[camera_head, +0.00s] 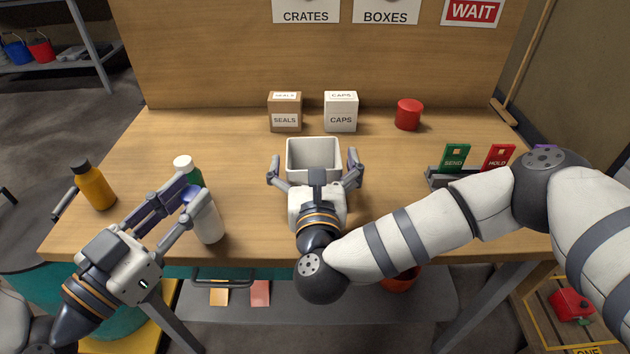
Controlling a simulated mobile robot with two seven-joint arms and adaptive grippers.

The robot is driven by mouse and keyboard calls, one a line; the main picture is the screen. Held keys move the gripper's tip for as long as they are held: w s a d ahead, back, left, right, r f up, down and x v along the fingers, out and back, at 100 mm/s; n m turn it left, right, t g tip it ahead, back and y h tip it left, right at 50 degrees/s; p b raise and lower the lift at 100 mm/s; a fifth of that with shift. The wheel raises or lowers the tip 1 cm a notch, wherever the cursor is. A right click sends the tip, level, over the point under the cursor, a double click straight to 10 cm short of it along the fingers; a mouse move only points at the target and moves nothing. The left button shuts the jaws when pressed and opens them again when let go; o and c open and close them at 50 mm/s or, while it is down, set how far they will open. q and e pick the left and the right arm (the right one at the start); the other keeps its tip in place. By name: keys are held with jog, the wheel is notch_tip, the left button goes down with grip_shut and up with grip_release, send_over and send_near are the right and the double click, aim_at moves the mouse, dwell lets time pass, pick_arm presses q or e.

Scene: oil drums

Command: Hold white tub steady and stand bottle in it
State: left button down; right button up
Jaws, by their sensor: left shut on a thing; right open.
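The white tub (314,143) is an open, square container standing upright near the middle of the table. My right gripper (314,174) is open at its near side, one finger by each side wall; I cannot tell whether they touch.
An orange bottle (95,187) stands at the left. SEALS (285,115) and CAPS (341,115) boxes and a red cylinder (408,115) stand at the back. A rack with green SEND (454,159) and red HOLD (497,158) cards is at right. Table between bottles and tub is clear.

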jog(key=shift+w, duration=0.65)
jog(key=c, duration=1.2)
